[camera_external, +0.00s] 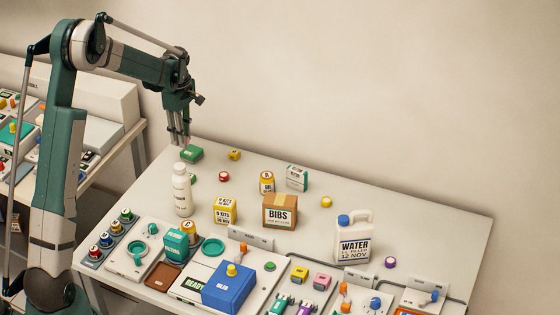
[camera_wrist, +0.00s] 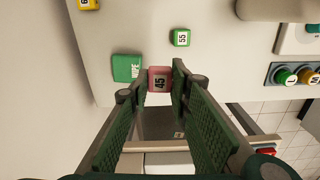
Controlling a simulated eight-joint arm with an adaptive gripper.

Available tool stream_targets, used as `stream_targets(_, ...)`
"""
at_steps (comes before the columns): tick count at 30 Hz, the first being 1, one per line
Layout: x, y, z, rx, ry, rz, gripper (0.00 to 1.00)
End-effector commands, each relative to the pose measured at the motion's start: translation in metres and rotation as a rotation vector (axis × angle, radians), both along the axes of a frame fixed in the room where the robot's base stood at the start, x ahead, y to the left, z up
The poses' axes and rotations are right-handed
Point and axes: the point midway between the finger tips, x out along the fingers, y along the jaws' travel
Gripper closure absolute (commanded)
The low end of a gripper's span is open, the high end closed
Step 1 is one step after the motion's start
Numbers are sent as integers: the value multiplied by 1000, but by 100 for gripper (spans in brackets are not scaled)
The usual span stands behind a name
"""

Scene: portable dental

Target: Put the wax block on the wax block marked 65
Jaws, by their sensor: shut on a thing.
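My gripper (camera_wrist: 160,77) is shut on a pinkish-red wax block marked 45 (camera_wrist: 159,84), held between the fingertips. In the external view my gripper (camera_external: 180,143) is over the table's far left corner, and I cannot make out the held block there. A yellow block (camera_wrist: 87,4) is cut off by the top edge of the wrist view; only a digit like 6 shows. It appears to be the small yellow block (camera_external: 234,155) at the back of the table, to the right of my gripper. A green block marked 55 (camera_wrist: 181,38) stands nearer the front.
A flat green wipe box (camera_external: 192,155) lies close beside my gripper. A white bottle (camera_external: 182,190), a red block (camera_external: 223,176) and the BIBS carton (camera_external: 280,212) stand farther forward. The table (camera_external: 420,215) is largely clear along its back right.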

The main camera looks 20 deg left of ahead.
Motion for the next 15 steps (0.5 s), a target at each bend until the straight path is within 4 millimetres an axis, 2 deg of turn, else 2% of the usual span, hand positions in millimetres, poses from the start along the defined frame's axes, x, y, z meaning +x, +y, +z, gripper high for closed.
stream_targets(1,15,-11,3,0,0,1,88)
stream_targets(9,81,-66,10,0,0,33,88)
stream_targets(15,115,-100,13,0,0,53,88)
